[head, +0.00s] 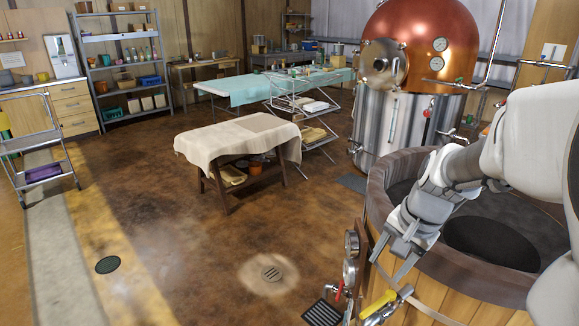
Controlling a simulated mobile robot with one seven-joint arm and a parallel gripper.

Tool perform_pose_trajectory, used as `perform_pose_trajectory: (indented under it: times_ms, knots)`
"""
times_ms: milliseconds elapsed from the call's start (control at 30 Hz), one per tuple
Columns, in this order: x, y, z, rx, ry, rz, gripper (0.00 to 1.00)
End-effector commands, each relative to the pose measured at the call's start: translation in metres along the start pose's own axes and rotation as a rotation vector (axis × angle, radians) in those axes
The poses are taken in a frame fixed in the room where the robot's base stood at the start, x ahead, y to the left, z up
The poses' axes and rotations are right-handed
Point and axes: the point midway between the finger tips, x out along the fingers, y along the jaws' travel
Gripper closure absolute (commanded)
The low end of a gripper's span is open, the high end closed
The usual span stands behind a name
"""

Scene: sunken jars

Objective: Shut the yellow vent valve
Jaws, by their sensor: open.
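The yellow vent valve (378,304) is a yellow lever handle on a metal fitting at the lower right of the head view. It sits low on the outside of the wooden tub (462,302). My gripper (388,268) is open and empty. It hangs at the tub's rim, just above the yellow handle, with its fingers pointing down. From this view I cannot tell how large the gap to the handle is.
Round gauges (351,257) and a red handle (338,291) sit left of the yellow valve. A copper-domed still (430,45) stands behind the tub. A cloth-covered bench (235,138) is at centre. The floor (180,215) left of the tub is largely clear.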

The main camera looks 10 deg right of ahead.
Motion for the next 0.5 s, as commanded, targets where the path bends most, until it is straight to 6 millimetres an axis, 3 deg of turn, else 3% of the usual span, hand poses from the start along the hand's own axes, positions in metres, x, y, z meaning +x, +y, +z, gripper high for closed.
perform_pose_trajectory:
  times_ms: [33, 200, 500]
  knots:
    - [0.012, 0.005, -0.01, 0.053, -0.007, 0.017, 0.44]
    - [0.032, 0.016, -0.032, 0.17, -0.012, 0.049, 0.44]
    - [0.061, 0.022, -0.037, 0.208, -0.013, 0.062, 0.44]
